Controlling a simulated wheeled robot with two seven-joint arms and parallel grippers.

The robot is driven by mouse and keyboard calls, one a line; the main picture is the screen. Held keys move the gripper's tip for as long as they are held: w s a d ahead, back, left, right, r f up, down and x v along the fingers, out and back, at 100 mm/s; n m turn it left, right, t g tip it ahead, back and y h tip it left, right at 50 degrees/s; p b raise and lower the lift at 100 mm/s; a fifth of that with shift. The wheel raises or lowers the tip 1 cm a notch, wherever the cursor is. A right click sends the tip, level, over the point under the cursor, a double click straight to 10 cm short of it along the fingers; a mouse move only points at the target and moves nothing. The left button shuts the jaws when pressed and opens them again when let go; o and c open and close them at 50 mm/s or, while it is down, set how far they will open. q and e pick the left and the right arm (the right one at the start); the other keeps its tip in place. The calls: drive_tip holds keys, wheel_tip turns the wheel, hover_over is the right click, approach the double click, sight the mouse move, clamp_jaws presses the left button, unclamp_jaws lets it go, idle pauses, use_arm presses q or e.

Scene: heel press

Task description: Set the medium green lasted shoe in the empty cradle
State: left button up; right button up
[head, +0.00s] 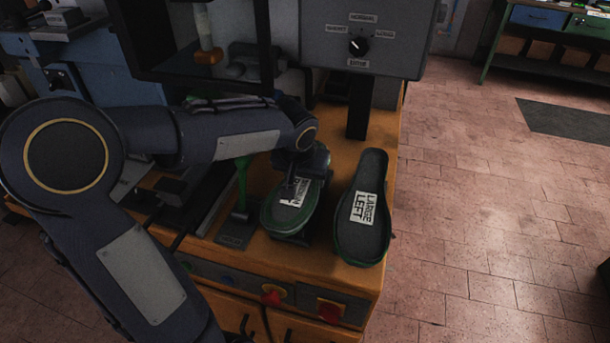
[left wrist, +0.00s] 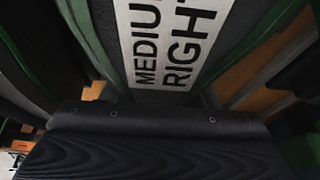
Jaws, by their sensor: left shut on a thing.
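The medium green lasted shoe (head: 274,219) is on the orange bench top, sole up, with a white label. The label reads MEDIUM RIGHT in the left wrist view (left wrist: 165,40). My left gripper (head: 300,183) is above the shoe and shut on it; the fingers and wrist cover its far part. A dark support shows partly beneath the shoe, but I cannot tell whether it is the cradle or whether the shoe rests on it. My right gripper is not in view.
A second green shoe, labelled LARGE LEFT (head: 374,240), stands close on the right. A green lever (head: 241,180) is close on the left. A grey control box (head: 380,25) with a dial hangs above the bench (head: 385,275). Red buttons line the bench front. Open floor lies right.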

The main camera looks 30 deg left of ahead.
use_arm(q)
drive_tip(key=shift+f+b, duration=0.2)
drive_tip(key=shift+b, duration=0.1)
drive_tip(key=o, duration=1)
drive_tip(key=shift+c, duration=0.2)
drive_tip(key=o, duration=0.3)
drive_tip(key=shift+f, duration=0.1)
drive_tip(key=v, duration=0.8)
drive_tip(key=shift+p, duration=0.35)
